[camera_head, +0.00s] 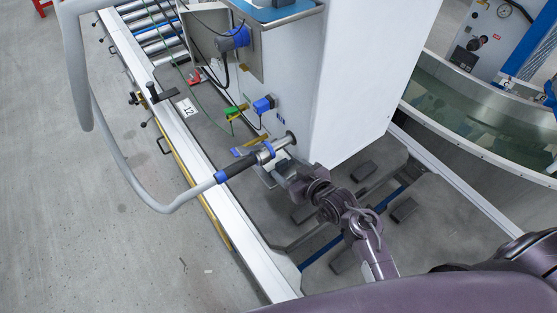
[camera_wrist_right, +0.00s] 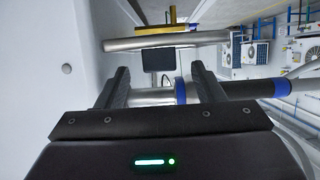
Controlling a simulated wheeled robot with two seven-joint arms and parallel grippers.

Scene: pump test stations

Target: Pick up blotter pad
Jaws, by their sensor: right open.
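I cannot pick out the blotter pad with certainty in either view. My right gripper (camera_head: 284,172) is beside the lower part of the white cabinet, just below a metal pipe fitting, in the head view. In the right wrist view its two dark fingers (camera_wrist_right: 160,72) are apart, with nothing clearly held between them. A small dark rectangular piece (camera_wrist_right: 158,58) shows beyond the fingertips; I cannot tell what it is. My left gripper is not in view.
The white cabinet (camera_head: 370,75) stands close to my right gripper. A grey hose (camera_head: 125,165) with a black grip (camera_head: 240,167) joins the pipe fitting (camera_head: 275,149). A metal bar (camera_wrist_right: 165,41) crosses beyond my fingers. A water tank (camera_head: 465,115) is at right; open floor (camera_head: 85,230) is at left.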

